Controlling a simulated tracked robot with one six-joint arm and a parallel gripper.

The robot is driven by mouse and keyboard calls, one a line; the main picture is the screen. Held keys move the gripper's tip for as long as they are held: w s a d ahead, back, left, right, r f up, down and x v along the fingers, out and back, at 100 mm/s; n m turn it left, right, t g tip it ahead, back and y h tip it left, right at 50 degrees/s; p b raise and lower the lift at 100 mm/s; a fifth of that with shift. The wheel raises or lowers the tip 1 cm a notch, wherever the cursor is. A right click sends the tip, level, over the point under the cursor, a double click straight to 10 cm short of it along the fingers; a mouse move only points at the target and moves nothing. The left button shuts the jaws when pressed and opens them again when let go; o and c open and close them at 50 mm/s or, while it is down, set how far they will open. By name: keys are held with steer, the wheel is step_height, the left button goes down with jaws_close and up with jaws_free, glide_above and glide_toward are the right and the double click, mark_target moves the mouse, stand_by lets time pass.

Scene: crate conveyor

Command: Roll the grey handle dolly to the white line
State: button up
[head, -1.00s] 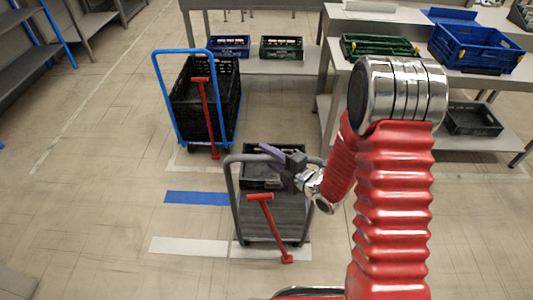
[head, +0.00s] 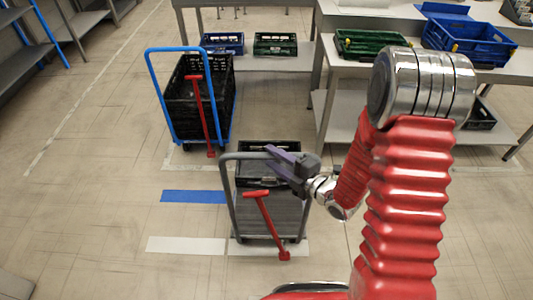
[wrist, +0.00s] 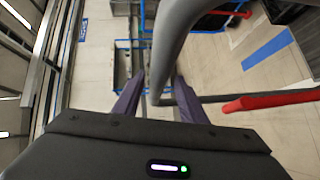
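The grey handle dolly (head: 229,200) stands in the middle of the head view, with a black crate (head: 262,178) at its far end and a red bar (head: 266,222) leaning at its near side. The white line (head: 186,245) lies on the floor to its left; a pale strip (head: 296,247) continues at the dolly's near edge. My gripper (head: 271,159) is at the right part of the grey handle's top. In the wrist view its two purple fingers (wrist: 160,78) are spread, with the grey handle (wrist: 179,35) passing in front and between them. Contact is unclear.
A blue-handled dolly (head: 152,88) with a black crate stands behind to the left. A blue floor strip (head: 192,196) lies left of the grey dolly. Tables with crates (head: 330,64) stand at the back right. The left floor is clear.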

steer(key=v, duration=0.8)
steer(key=shift+s+n, duration=0.15)
steer(key=shift+n, duration=0.15)
stand_by(0.6)
